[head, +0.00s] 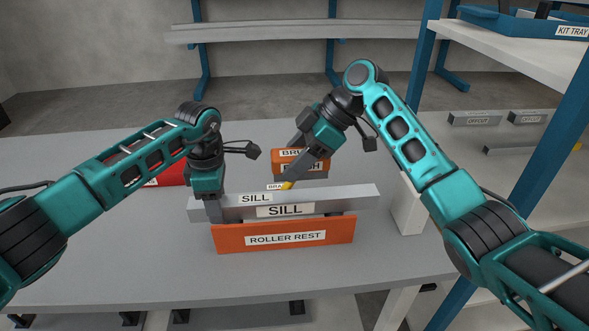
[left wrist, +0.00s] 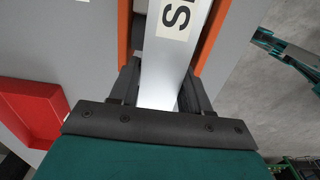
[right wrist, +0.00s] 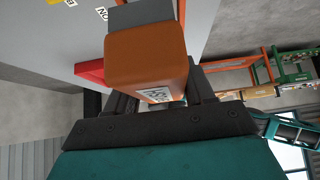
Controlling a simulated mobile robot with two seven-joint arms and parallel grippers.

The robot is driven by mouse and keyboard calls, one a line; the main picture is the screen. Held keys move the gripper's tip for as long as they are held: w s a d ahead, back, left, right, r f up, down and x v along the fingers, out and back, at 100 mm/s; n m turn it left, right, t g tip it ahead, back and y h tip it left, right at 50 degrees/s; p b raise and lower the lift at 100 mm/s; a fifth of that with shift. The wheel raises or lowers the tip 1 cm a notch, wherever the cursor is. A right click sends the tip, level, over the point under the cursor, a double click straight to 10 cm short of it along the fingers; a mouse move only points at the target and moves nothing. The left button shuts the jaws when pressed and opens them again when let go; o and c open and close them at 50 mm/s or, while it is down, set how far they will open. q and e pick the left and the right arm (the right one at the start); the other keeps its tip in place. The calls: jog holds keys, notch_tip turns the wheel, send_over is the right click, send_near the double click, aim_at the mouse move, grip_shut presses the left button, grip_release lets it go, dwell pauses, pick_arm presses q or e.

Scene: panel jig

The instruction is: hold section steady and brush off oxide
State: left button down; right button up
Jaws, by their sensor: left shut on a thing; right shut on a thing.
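The sill section (head: 350,199) is a long grey bar labelled SILL, lying along the orange roller rest (head: 340,235). My left gripper (head: 213,210) is shut on the bar's left end; the left wrist view shows the bar (left wrist: 165,75) between its fingers. My right gripper (head: 296,172) is shut on the brush (head: 290,157), an orange-brown block labelled BRUSH. In the right wrist view the brush (right wrist: 147,60) shows grey bristles at its far end. In the head view the brush appears above and behind the bar; I cannot tell whether the bristles touch it. No oxide is clearly visible.
A red tray (head: 172,176) lies behind my left arm. A white block (head: 408,208) stands right of the roller rest. A shelf unit on the right carries a blue kit tray (head: 520,24) and grey offcuts (head: 474,118). The table's front left is clear.

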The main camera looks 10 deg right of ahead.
pick_arm(q)
jog(key=shift+s+a+f, duration=0.1)
jog(key=shift+s+f, duration=0.1)
jog(key=shift+f, duration=0.15)
pick_arm(e)
jog(key=shift+r, duration=0.25)
jog(key=shift+r, duration=1.45)
pick_arm(q)
jog(key=c, duration=1)
grip_release()
jog(key=shift+r, duration=0.1)
jog(key=o, duration=0.6)
jog(key=shift+w, duration=0.2)
jog(key=shift+c, duration=0.2)
pick_arm(e)
jog(key=shift+w+f, duration=0.1)
pick_arm(q)
notch_tip(320, 180, up, 11)
jog(key=shift+w+f, duration=0.1)
jog(key=shift+r, duration=0.55)
